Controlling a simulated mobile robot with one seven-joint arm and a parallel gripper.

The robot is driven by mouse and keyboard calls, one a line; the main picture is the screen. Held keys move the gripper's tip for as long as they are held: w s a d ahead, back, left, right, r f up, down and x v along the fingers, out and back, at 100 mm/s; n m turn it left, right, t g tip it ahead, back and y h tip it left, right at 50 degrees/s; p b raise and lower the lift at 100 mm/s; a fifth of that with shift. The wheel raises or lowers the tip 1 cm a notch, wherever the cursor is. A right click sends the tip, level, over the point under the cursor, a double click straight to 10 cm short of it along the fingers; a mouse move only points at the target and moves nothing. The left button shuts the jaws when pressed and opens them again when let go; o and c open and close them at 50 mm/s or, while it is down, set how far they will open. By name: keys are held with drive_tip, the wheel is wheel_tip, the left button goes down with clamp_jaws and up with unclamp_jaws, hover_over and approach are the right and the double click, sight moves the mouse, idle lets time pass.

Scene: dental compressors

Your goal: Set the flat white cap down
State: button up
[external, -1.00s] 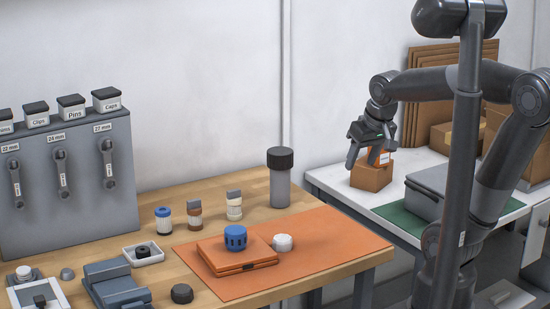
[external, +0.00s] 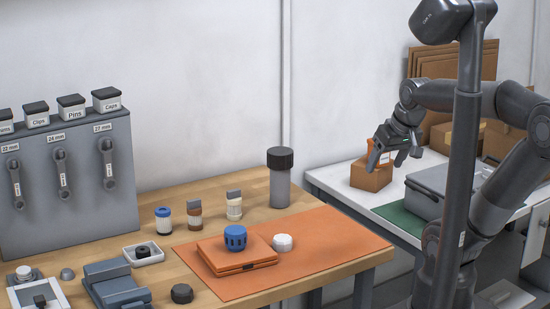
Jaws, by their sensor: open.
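The flat white cap (external: 283,242) sits on the orange mat (external: 338,243), just right of the orange case (external: 232,262). Nothing holds it. My gripper (external: 389,164) is open and empty, well to the right of the cap and higher up. In the picture it overlaps the small cardboard box (external: 370,177) on the white table; I cannot tell how far apart the two are.
A blue slotted cap (external: 235,238) sits on the orange case. A grey cylinder with a black lid (external: 280,184) stands behind the mat. Small bottles (external: 194,217) stand to the left. The mat's right part is clear. A grey case (external: 432,196) lies on the white table (external: 340,187).

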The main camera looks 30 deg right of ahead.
drive_tip(key=w+a+f+m+g+y, duration=0.6)
drive_tip(key=w+a+f+m+y, duration=0.15)
drive_tip(key=f, duration=0.25)
drive_tip(key=m+y, duration=0.5)
drive_tip(key=m, duration=0.4)
approach(285, 237)
drive_tip(key=shift+s+d+r+t, duration=0.2)
drive_tip(key=shift+s+d+t, duration=0.1)
drive_tip(key=shift+s+d, duration=0.15)
drive_tip(key=shift+w+f+m+y, duration=0.25)
drive_tip(key=shift+w+f+m, duration=0.15)
drive_tip(key=shift+f+m, duration=0.05)
drive_tip(key=x, duration=0.5)
drive_tip(key=shift+a, duration=0.15)
drive_tip(key=shift+x, duration=2.75)
drive_tip(key=shift+s+r, duration=0.1)
drive_tip(key=shift+s, duration=0.05)
drive_tip(key=shift+c, duration=0.2)
drive_tip(key=c, duration=1.1)
